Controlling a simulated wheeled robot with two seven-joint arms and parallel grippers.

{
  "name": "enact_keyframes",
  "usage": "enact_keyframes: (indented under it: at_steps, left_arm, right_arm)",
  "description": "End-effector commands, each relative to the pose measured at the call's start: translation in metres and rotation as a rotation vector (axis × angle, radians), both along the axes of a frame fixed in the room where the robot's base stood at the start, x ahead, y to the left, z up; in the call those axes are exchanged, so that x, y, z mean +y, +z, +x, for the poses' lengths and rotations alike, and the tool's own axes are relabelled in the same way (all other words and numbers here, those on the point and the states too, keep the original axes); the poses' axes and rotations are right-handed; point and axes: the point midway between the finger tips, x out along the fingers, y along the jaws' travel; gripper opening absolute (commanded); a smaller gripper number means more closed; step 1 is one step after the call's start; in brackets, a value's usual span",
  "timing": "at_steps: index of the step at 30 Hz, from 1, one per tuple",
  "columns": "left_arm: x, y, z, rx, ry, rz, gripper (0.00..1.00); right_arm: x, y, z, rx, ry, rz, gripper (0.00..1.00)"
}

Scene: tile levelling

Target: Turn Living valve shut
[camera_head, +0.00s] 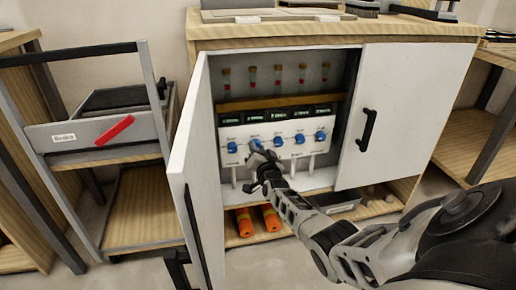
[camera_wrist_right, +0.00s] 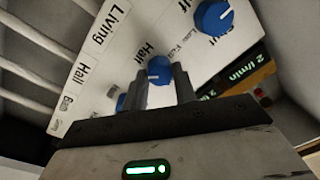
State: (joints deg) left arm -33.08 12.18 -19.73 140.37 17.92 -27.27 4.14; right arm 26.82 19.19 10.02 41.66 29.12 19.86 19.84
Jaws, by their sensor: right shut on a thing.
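A white manifold panel (camera_head: 290,150) with a row of several blue knobs is inside the open cabinet. My right gripper (camera_head: 259,152) reaches in and is shut on the second blue knob from the left. In the wrist view that knob, the Living valve (camera_wrist_right: 158,70), is between the two fingers (camera_wrist_right: 160,88). The printed Living label (camera_wrist_right: 108,25) lies beside it, with Hall after it. Its pointer position is hidden by the fingers. A larger-looking blue knob (camera_wrist_right: 213,17) is at the upper right, and another knob (camera_wrist_right: 120,102) is partly hidden by a finger.
The cabinet's left door (camera_head: 200,170) stands open, and the right door (camera_head: 412,100) covers the other half. Small digital readouts (camera_head: 265,117) and gauges are above the knobs. Orange rolls (camera_head: 245,222) lie on the lower shelf. A cart (camera_head: 95,135) stands at the left.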

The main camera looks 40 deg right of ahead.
Motion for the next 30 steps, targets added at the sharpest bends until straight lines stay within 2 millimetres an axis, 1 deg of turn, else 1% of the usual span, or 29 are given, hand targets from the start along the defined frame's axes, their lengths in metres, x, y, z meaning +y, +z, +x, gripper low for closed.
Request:
enact_keyframes:
  at_steps: [5, 18, 30]
  left_arm:
    - [0.0011, 0.0024, 0.0001, -0.002, 0.000, 0.021, 0.36]
    - [0.0037, -0.0038, 0.0000, 0.010, 0.002, 0.073, 0.36]
    - [0.0054, -0.0026, -0.0003, 0.008, 0.006, 0.096, 0.36]
  right_arm:
    - [0.0013, 0.0000, 0.0001, 0.083, 0.002, -0.145, 0.05]
    - [0.0010, -0.0004, -0.0003, 0.285, 0.002, -0.509, 0.05]
    - [0.0010, 0.0000, 0.0000, 0.468, 0.003, -0.843, 0.05]
